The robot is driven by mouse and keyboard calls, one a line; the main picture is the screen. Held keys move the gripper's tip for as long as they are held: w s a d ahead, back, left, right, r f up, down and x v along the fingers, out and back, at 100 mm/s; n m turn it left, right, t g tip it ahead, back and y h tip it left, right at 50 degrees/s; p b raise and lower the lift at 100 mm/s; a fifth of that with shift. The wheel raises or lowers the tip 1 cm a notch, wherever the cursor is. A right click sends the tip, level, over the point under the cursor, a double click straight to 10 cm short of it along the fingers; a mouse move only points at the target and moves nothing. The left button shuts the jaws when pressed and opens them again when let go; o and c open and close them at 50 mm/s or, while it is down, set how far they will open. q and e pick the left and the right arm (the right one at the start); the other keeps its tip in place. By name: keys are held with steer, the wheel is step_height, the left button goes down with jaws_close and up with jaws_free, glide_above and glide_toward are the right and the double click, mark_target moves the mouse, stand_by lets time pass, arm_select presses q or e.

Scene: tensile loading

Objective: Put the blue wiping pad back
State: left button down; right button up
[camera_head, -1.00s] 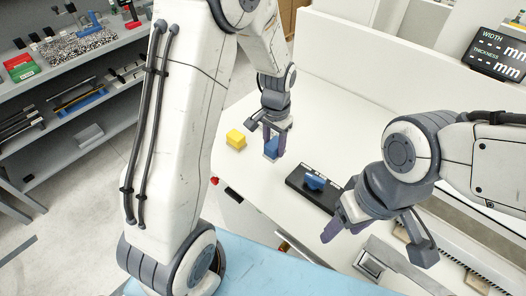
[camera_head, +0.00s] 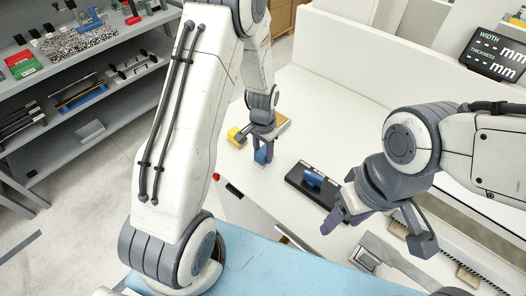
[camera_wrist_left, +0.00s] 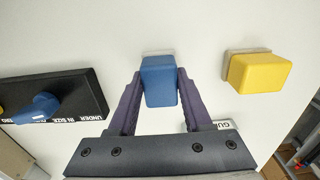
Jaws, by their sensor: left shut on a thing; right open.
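The blue wiping pad (camera_wrist_left: 158,84) is a small blue block with a pale layer at its far end. In the left wrist view my left gripper (camera_wrist_left: 157,90) is shut on it, one finger at each side. In the head view the pad (camera_head: 261,156) is at the tips of my left gripper (camera_head: 263,148), at or just above the white table; the exact gap is unclear. The yellow pad (camera_head: 236,136) stands beside it, to its right in the left wrist view (camera_wrist_left: 259,72). My right gripper (camera_head: 342,212) is open and empty, beside the black tray.
A black tray (camera_head: 296,180) holding a blue object (camera_head: 314,179) is on the white table. A measuring display (camera_head: 497,52) stands at the back right. Shelves with tools (camera_head: 85,75) are at the left. A label partly shows behind my left gripper in the wrist view.

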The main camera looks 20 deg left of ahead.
mark_target(264, 152)
arm_select(q)
steer(key=shift+c, duration=1.7)
jaws_free()
steer(key=shift+f, duration=0.1)
steer(key=shift+r, duration=0.6)
step_height(264, 152, up, 11)
steer(key=b, duration=0.3)
steer(key=s+d+r+m, duration=0.1)
steer(key=s+d+r, duration=0.3)
steer(key=s+d, duration=0.5)
steer(key=s+d+m, duration=0.1)
steer(key=s+d, duration=0.1)
steer(key=s, duration=0.5)
steer(key=s+d+r+m+h, duration=0.1)
steer(key=s+d, duration=0.2)
steer(key=s, duration=0.4)
steer(key=shift+s+r, duration=0.25)
steer(key=shift+r, duration=0.05)
